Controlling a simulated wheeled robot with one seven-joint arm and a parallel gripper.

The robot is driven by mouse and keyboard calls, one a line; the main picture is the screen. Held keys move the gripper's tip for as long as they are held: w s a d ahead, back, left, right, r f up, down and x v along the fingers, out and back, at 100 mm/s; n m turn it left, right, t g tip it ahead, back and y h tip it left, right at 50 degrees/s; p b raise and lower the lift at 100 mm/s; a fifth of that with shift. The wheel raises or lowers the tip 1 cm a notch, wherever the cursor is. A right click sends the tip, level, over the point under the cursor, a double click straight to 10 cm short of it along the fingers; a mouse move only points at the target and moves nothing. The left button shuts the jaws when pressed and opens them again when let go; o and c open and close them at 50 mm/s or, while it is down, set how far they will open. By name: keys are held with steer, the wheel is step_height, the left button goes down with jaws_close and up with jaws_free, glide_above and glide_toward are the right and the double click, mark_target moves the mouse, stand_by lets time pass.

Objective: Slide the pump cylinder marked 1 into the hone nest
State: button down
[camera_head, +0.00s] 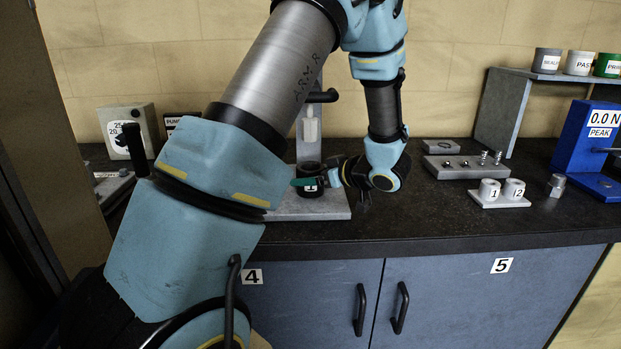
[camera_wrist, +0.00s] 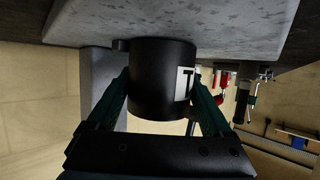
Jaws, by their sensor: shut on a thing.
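The pump cylinder (camera_head: 308,172) is black with a white label reading 1. It stands upright on the grey base plate (camera_head: 335,211) of the hone stand, below a white hanging part (camera_head: 311,124). My gripper (camera_head: 310,182) reaches in from the right with its green fingers around the cylinder. In the wrist view, seen upside down, my gripper (camera_wrist: 160,105) is shut on the cylinder (camera_wrist: 160,80), one finger on each side. The cylinder's end meets the grey plate (camera_wrist: 230,25), with a small black piece (camera_wrist: 122,45) beside it. The nest itself is mostly hidden, so seating depth cannot be told.
My arm covers much of the left counter. A gauge box (camera_head: 128,128) stands at the back left. On the right are a grey block with small parts (camera_head: 455,168), white cups marked 1 and 2 (camera_head: 490,191), and a blue force gauge (camera_head: 588,140).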

stand_by(0.4)
jaws_free()
steer(key=shift+d, duration=0.1)
